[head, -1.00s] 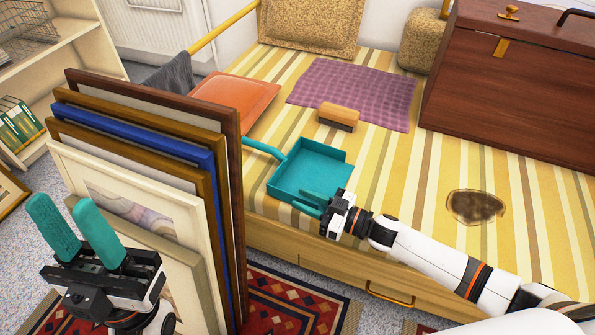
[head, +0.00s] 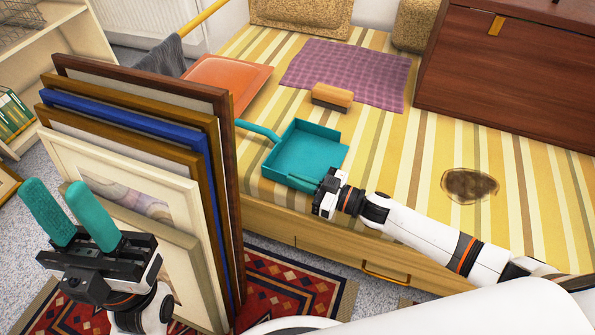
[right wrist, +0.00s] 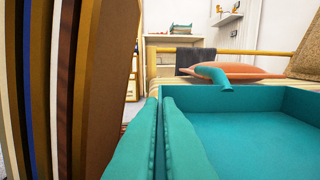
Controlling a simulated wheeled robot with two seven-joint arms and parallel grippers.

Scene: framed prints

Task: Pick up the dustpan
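The teal dustpan (head: 308,150) lies on the striped bed near its front edge. Its handle (head: 256,130) points to the back left, partly hidden by the framed prints. My right gripper (head: 306,184) is at the pan's near side wall, its teal fingers close together on that wall. In the right wrist view, the right fingers (right wrist: 163,130) are almost together with a thin teal strip between them, and the pan (right wrist: 250,140) spreads to their right. My left gripper (head: 68,216) is open and empty in front of the prints, its fingers pointing up.
Framed prints (head: 130,200) stand upright left of the dustpan, close to its handle. A brush (head: 332,96) and purple cloth (head: 350,70) lie behind it. A brown chest (head: 510,80) stands at the back right. A dark stain (head: 469,185) marks the bed. Bed drawers are below.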

